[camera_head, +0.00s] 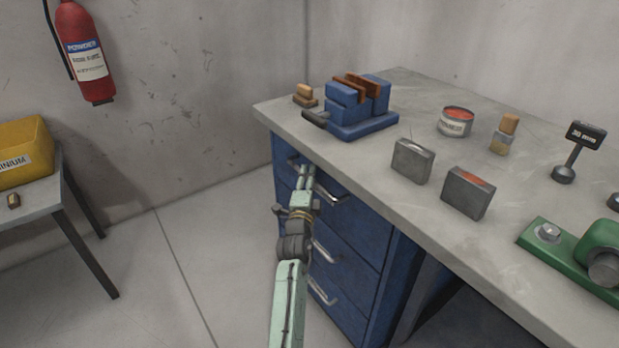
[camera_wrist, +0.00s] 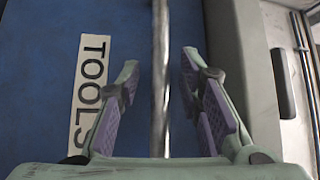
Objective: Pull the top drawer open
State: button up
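The top drawer (camera_head: 355,218) is the upper blue front of the cabinet under the bench and looks closed. Its metal bar handle (camera_head: 338,198) is partly hidden behind my gripper (camera_head: 306,170) in the head view. In the wrist view the drawer front (camera_wrist: 40,75) is blue with a white TOOLS label (camera_wrist: 92,85). The handle (camera_wrist: 160,50) runs vertically through that picture. My gripper (camera_wrist: 160,68) is open, with one purple-padded finger on each side of the bar. Gaps show between the pads and the bar.
Lower drawers with handles (camera_head: 322,290) sit below. The grey bench top (camera_head: 420,95) overhangs the cabinet and holds a blue vise (camera_head: 360,115), a can (camera_head: 455,122) and metal blocks (camera_head: 412,162). A side table (camera_head: 45,195) stands at left; floor between is clear.

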jog(key=shift+c, duration=0.4)
grip_shut()
dwell(0.4)
